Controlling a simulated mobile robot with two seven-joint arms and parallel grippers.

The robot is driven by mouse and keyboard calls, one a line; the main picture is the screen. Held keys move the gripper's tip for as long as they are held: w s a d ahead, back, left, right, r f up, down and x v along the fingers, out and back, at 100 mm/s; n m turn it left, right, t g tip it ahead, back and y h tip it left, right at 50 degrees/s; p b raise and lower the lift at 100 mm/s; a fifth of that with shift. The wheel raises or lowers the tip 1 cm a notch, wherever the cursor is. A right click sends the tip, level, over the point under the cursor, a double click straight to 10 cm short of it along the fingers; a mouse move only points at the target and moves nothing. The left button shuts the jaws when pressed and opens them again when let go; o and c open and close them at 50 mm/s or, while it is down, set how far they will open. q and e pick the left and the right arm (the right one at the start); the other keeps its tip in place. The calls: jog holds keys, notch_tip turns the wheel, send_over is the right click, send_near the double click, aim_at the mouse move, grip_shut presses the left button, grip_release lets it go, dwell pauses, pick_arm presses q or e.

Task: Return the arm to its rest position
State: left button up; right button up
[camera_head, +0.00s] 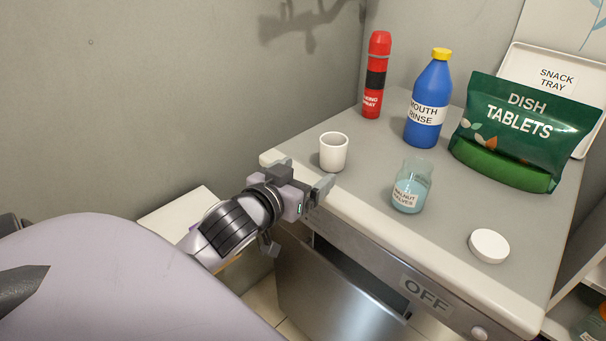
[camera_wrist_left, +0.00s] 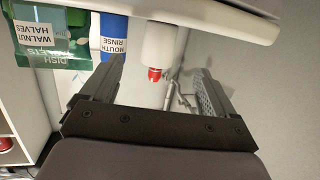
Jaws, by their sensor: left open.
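My left gripper (camera_head: 303,177) is at the near left corner of the counter (camera_head: 375,172), with its jaws apart. It is just in front of the white cup (camera_head: 334,152) and does not appear to hold anything. In the left wrist view my left gripper (camera_wrist_left: 160,78) also shows spread fingers with nothing gripped between them. The white cup (camera_wrist_left: 160,48) shows beyond the gap there, and the view is upside down. My right gripper is in neither view.
On the counter stand a red spray can (camera_head: 375,75), a blue mouth rinse bottle (camera_head: 429,100), a green dish tablets bag (camera_head: 520,130), a walnut halves jar (camera_head: 411,186) and a white lid (camera_head: 489,246). A snack tray (camera_head: 540,62) leans behind. An appliance door (camera_head: 335,295) hangs partly open below.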

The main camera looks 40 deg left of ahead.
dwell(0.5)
pick_arm(q)
jog(key=s+d+f+m+g+h, duration=0.1)
jog(key=s+d+f+m+g, duration=0.1)
jog(key=s+d+f+g, duration=0.6)
jog(key=s+d+f+m+g+h, duration=0.2)
jog(key=s+f+g, duration=0.2)
jog(key=s+f, duration=0.8)
jog(key=w+d+t+h+p, duration=0.1)
jog(key=w+d+t+p, duration=0.1)
jog(key=w+t+p, duration=0.3)
jog(key=t+p, duration=0.2)
jog(key=p, duration=0.1)
jog(key=shift+w+d+r, duration=0.2)
jog(key=shift+d+r, duration=0.05)
jog(key=shift+r, duration=0.15)
